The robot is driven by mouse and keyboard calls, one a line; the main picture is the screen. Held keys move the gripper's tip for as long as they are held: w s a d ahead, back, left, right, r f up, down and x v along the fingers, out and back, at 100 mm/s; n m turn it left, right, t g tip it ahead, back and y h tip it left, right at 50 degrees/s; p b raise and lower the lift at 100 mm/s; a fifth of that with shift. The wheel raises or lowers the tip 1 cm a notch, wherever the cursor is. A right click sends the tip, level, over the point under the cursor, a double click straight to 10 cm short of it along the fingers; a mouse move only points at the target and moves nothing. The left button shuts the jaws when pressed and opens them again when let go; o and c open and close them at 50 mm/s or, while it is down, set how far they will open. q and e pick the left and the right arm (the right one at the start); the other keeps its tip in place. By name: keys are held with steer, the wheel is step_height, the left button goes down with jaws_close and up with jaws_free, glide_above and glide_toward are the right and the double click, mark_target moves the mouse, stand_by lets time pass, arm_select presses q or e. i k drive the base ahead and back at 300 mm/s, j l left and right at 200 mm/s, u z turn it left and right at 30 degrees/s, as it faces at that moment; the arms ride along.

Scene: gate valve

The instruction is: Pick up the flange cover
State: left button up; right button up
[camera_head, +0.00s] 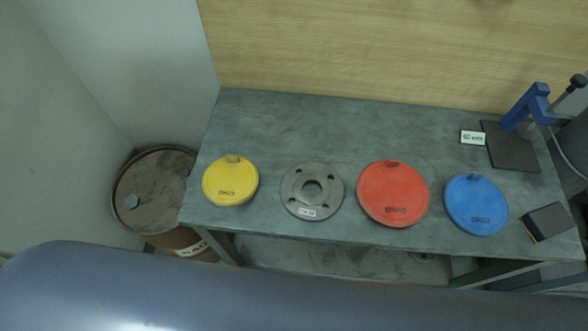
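Three round flange covers lie flat on a grey-green table (300,115). The yellow cover (230,183) is at the left, the red cover (393,195) right of the middle, and the blue cover (476,206) farther right. Each has a small tab on its far edge and dark lettering near its front. A grey metal flange (312,191) with a centre hole, bolt holes and a small label lies between the yellow and red covers. Neither of my grippers shows in the head view.
A rusty barrel (160,200) stands left of the table. A blue clamp-like tool (527,106) stands on a dark plate at the back right, beside a small label (472,138). A dark block (549,222) sits at the right front. The table's back strip is clear. A large blue-grey rounded surface (290,290) fills the foreground.

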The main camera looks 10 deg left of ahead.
mark_target(475, 204)
steer(key=k+l+z, duration=0.1)
steer(key=z, duration=0.25)
steer(key=k+l+z, duration=0.15)
steer(key=z, duration=0.15)
steer(key=k+l+z, duration=0.1)
steer(key=z, duration=0.25)
steer(key=l+u, duration=0.1)
steer(key=u, duration=1.15)
steer(key=z, duration=1.25)
steer(key=l+u, duration=0.3)
steer(key=l, duration=0.4)
steer(key=l+u, duration=0.25)
steer(key=l, duration=0.45)
